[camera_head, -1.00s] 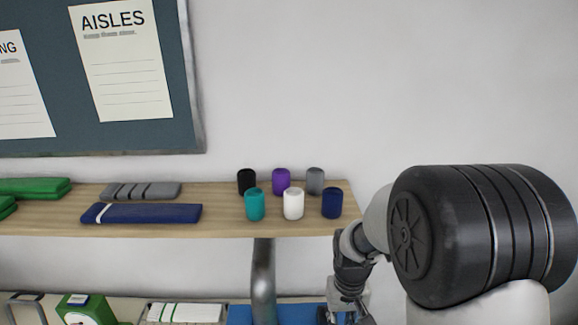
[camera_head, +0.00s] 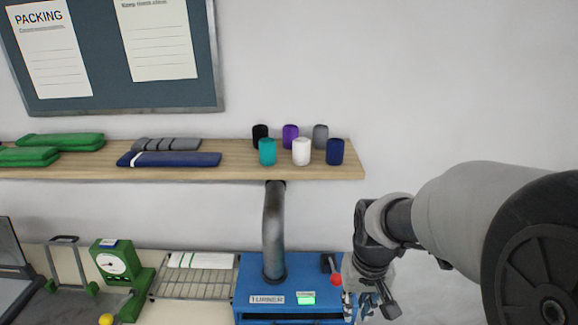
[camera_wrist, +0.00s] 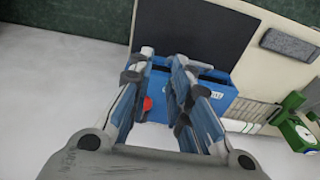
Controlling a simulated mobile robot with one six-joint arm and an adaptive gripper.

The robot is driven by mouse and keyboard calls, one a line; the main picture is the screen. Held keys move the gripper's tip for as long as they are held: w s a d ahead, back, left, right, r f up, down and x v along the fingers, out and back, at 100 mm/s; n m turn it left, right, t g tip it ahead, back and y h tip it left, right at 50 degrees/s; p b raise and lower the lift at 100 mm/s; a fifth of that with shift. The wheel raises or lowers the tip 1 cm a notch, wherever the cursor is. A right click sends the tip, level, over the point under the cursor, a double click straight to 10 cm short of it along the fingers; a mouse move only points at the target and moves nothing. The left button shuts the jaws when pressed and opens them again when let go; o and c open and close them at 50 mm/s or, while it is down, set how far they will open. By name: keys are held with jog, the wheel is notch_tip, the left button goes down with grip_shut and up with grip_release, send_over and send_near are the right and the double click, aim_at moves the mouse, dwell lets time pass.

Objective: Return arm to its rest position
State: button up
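My arm reaches in from the right in the head view. My gripper (camera_head: 366,303) hangs low beside the right side of the blue turner machine (camera_head: 252,296), in front of the white wall. In the wrist view my gripper (camera_wrist: 163,58) has its two blue-grey fingers apart, with nothing between them. Past the fingers the wrist view shows the blue machine (camera_wrist: 213,80) and its red knob (camera_wrist: 147,104). I cannot tell from the head view how far the fingers are from the machine.
A wooden shelf (camera_head: 235,163) above holds several coloured yarn cones and folded knits. A wire rack (camera_head: 196,284) and a green dial scale (camera_head: 116,262) stand left of the machine. A yellow ball (camera_head: 106,319) shows low at left. The wall right of the shelf is bare.

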jog(key=s+t+b, duration=0.3)
jog(key=s+b, duration=0.8)
jog(key=s, duration=0.6)
jog(key=shift+s+f, duration=0.3)
jog(key=shift+f, duration=0.1)
